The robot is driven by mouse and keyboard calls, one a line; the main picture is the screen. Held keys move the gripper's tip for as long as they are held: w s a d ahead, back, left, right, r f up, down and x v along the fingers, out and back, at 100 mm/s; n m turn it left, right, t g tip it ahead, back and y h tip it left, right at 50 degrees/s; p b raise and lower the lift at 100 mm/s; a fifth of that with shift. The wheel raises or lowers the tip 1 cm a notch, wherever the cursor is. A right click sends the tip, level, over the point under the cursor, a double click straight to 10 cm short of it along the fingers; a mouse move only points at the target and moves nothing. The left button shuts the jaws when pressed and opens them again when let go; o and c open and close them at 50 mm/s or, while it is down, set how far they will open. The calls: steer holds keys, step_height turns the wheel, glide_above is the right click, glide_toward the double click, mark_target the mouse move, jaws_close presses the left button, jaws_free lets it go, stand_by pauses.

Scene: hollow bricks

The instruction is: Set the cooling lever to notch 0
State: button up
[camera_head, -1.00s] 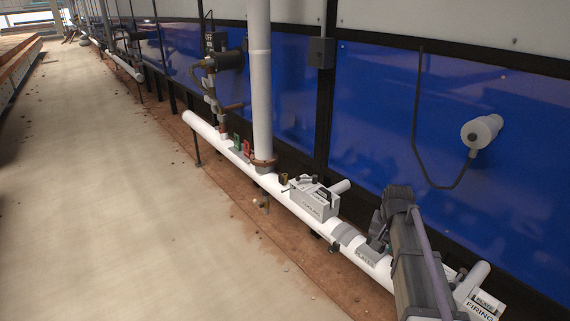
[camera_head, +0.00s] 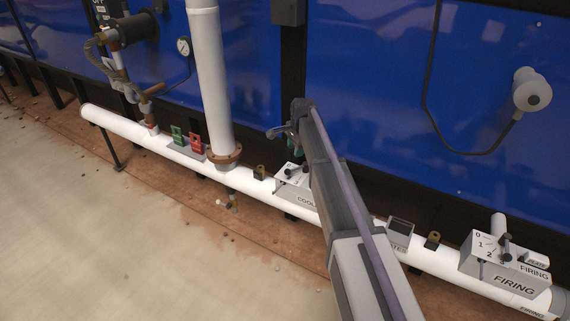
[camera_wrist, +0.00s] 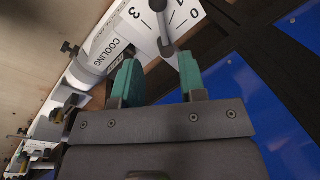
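The cooling box (camera_head: 288,185) is a grey-white box on the white pipe, partly hidden by my arm in the head view. In the wrist view its dial face (camera_wrist: 110,45) reads COOLING and shows 3, 1 and 0. The dark cooling lever (camera_wrist: 161,25) has a round knob pointing between 3 and 1, over where a 2 may be hidden. My gripper (camera_wrist: 160,72) has teal fingers standing apart, with nothing held between them. The lever's hub shows just beyond the fingertips; I cannot tell whether they touch. In the head view my gripper (camera_head: 283,133) is above the cooling box.
A similar firing box (camera_head: 505,262) with its own lever stands at the right of the pipe (camera_head: 445,255). A tall white pipe (camera_head: 212,80) rises left of the cooling box. Green (camera_head: 177,135) and red (camera_head: 197,143) blocks sit farther left. Blue panels stand behind.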

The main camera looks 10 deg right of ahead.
mark_target(292, 170)
steer(key=f+b, duration=0.3)
steer(key=w+f+b, duration=0.1)
steer(key=f+b, duration=0.3)
steer(key=w+a+f+b, duration=0.1)
steer(key=f+b, duration=0.3)
steer(key=shift+r, duration=0.1)
steer(key=shift+c, duration=0.3)
jaws_close()
